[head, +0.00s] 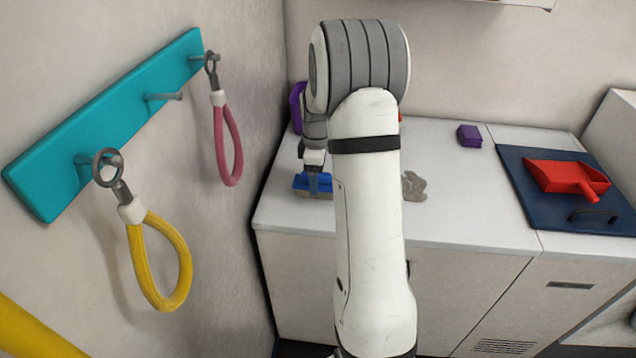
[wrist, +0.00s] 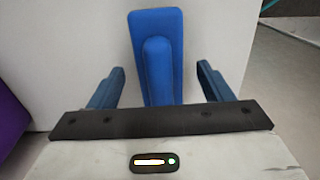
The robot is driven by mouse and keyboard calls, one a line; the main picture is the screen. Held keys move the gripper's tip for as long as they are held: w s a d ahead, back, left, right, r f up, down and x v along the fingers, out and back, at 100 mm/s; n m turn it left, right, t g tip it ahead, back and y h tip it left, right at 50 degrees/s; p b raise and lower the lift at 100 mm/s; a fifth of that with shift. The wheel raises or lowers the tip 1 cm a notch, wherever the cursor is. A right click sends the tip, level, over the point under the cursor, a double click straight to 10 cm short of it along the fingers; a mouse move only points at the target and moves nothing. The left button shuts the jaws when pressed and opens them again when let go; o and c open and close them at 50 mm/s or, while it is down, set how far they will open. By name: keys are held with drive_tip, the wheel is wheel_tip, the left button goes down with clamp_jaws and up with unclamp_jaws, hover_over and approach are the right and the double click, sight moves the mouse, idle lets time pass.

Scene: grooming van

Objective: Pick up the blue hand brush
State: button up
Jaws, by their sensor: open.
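The blue hand brush (head: 310,183) lies on the white counter near its left front edge. In the wrist view the brush (wrist: 158,60) points away from me, its raised handle running down between my fingers. My gripper (wrist: 157,88) is open, with one blue finger on each side of the brush and a visible gap on both sides. In the head view my gripper (head: 314,180) is right over the brush and covers part of it. Whether the fingertips touch the counter cannot be told.
A purple object (head: 297,108) stands behind my gripper at the left wall. A grey flat piece (head: 413,186), a purple block (head: 469,135) and a red dustpan (head: 567,178) on a dark mat (head: 517,178) lie to the right. Pink (head: 227,145) and yellow (head: 160,262) loops hang from a teal rack (head: 110,120).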

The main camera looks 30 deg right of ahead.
wheel_tip(320, 180, down, 3)
drive_tip(key=shift+f, duration=0.15)
drive_tip(key=shift+c, duration=0.2)
drive_tip(key=c, duration=1.1)
